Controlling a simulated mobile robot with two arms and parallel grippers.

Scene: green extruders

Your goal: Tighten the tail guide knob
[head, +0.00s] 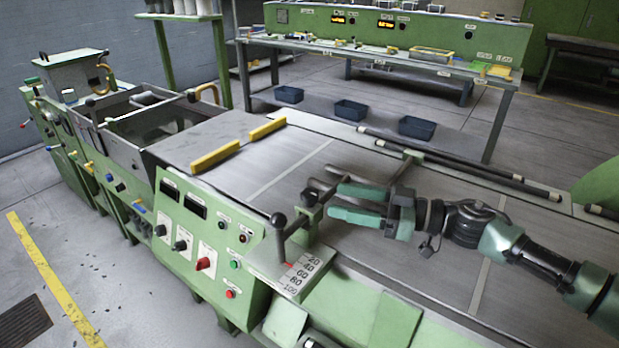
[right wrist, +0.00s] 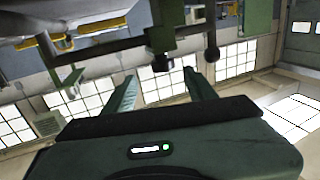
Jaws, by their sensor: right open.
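My right gripper (head: 334,202) reaches in from the right over the grey conveyor bed, its two green fingers apart and empty. Its fingertips point left at a dark round knob (head: 308,197) on a green bracket at the bed's near edge; the tips look close to it, but I cannot tell if they touch. Which one is the tail guide knob is not clear.
A green control panel (head: 207,243) with buttons and dials stands at the left of the scale. Yellow bars (head: 215,156) lie across the bed. Dark rails (head: 460,165) run along its far side. A green workbench (head: 400,65) with blue bins (head: 350,110) beneath stands behind.

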